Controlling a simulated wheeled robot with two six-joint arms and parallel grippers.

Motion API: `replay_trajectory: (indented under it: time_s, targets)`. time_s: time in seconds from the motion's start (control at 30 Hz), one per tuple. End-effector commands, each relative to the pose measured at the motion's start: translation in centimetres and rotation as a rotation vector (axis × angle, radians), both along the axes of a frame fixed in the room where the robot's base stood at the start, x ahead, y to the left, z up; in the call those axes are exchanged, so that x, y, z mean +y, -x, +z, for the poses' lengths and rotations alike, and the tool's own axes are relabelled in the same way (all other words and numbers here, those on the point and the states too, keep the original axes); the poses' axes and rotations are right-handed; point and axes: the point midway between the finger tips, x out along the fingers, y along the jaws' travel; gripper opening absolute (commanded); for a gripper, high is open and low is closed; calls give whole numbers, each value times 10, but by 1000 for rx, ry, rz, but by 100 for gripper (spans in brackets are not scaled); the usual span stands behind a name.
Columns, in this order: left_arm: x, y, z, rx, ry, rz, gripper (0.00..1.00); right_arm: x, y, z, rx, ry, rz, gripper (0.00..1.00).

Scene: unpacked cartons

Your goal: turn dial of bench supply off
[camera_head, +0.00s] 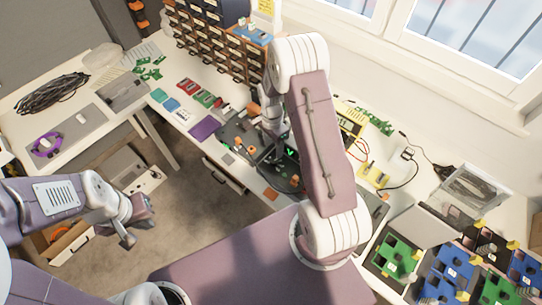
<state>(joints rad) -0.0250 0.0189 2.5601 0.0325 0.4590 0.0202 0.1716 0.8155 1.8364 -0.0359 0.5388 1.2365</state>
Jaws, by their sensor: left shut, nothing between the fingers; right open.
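A dark unit with a small lit green readout (291,153) stands on the bench, partly hidden behind my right arm; it may be the bench supply, but I cannot tell for sure. Its dial is too small or covered to make out. My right gripper (273,150) points down over the dark equipment beside the readout. It is open, and I cannot tell whether it touches anything. My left gripper (132,226) is shut and empty, over the floor in front of the bench, far from the unit.
A yellow instrument (351,118) stands right of my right arm, with loose cables beside it. Drawer cabinets (215,45) line the back. Green and blue boards (398,257) fill the right. A purple mat (204,129) lies left of the dark equipment.

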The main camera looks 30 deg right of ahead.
Motion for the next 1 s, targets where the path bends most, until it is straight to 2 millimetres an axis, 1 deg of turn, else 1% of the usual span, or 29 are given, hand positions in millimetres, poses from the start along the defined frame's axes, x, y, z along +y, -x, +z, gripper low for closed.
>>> replay_trajectory:
  time_s: [0.2, 0.3, 0.4, 0.53, 0.73, 0.77, 0.8, 0.87, 0.9, 0.93, 1.0]
  targets:
    - [0, 0, 8, 0, 0, 0, 0, 0, 4, -43, 5, -1, 1, 51]
    - [0, 0, 10, 0, 0, 0, 0, 0, 5, -62, 4, -1, 1, 51]
    - [0, 0, 12, 0, 0, 0, 0, 0, 4, -75, 2, -1, 1, 51]
    - [0, 0, 12, 0, 0, 0, 0, 0, 4, -83, 0, 0, 1, 51]
    - [0, 0, 12, 0, 0, 0, 0, 0, 4, -84, -1, 0, 1, 51]
    - [0, 0, 12, 0, 0, 0, 0, 0, 4, -84, -1, 0, 2, 49]
    - [0, 0, 12, 0, 0, 0, 0, 0, 4, -84, -1, 0, 2, 38]
    - [0, 0, 12, 0, 0, 0, 0, 0, 4, -84, -1, 0, 2, 21]
    - [0, 0, 12, 0, 0, 0, 0, 0, 4, -84, -1, 0, 2, 10]
    - [0, 0, 12, 0, 0, 0, 0, 0, 4, -84, -1, 0, 2, 1]
    - [0, 0, 12, 0, 0, 0, 0, 0, 4, -84, -1, 0, 2, 0]
